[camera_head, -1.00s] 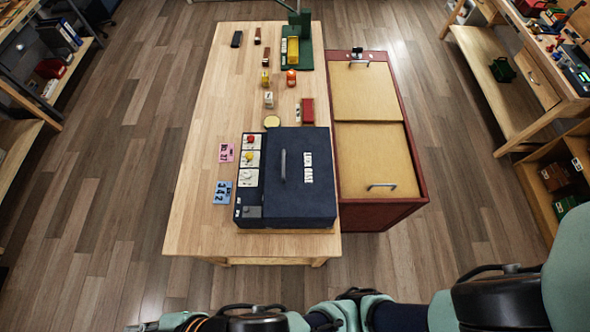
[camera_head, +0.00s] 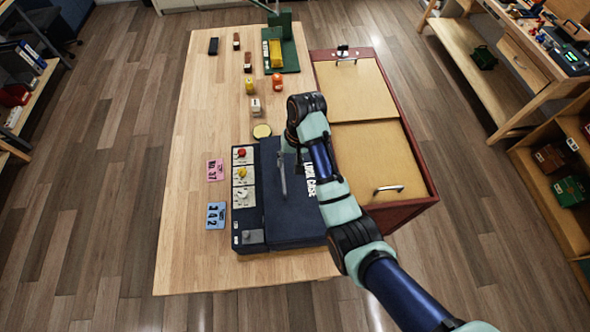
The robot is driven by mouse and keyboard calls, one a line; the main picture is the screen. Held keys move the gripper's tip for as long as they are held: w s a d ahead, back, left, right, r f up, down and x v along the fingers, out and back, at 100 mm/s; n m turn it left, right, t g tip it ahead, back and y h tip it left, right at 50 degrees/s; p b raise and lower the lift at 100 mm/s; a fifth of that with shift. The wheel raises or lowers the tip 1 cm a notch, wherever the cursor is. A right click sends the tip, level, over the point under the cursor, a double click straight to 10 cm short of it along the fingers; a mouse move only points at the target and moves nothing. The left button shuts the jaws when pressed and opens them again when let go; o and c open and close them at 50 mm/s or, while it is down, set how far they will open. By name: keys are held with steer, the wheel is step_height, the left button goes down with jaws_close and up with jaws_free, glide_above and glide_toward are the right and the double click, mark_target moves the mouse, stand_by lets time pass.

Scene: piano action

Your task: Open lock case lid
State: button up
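The dark blue lock case (camera_head: 292,218) sits at the near right of the wooden table, and its lid looks shut. A grey bar handle (camera_head: 282,176) stands on the lid, with white lettering to its right. A panel (camera_head: 243,205) along the case's left side carries a red knob (camera_head: 241,153), a yellow knob (camera_head: 242,172), a white knob and a grey block (camera_head: 250,237) at the near end. My arm reaches over the lid from the lower right. Its wrist is above the lid's far part, close to the handle's far end. My gripper's fingers cannot be made out there.
A pink card (camera_head: 215,170) and a blue card (camera_head: 215,216) with numbers lie left of the case. A red cabinet with two tan panels (camera_head: 365,150) adjoins the table's right side. The table's left strip is clear.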

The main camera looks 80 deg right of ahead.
mark_target(283, 175)
steer(key=f, duration=0.2)
steer(key=w+f, duration=0.1)
steer(key=f, duration=0.4)
steer(key=shift+w+a+f, duration=0.3)
steer(key=shift+a, duration=0.1)
jaws_close()
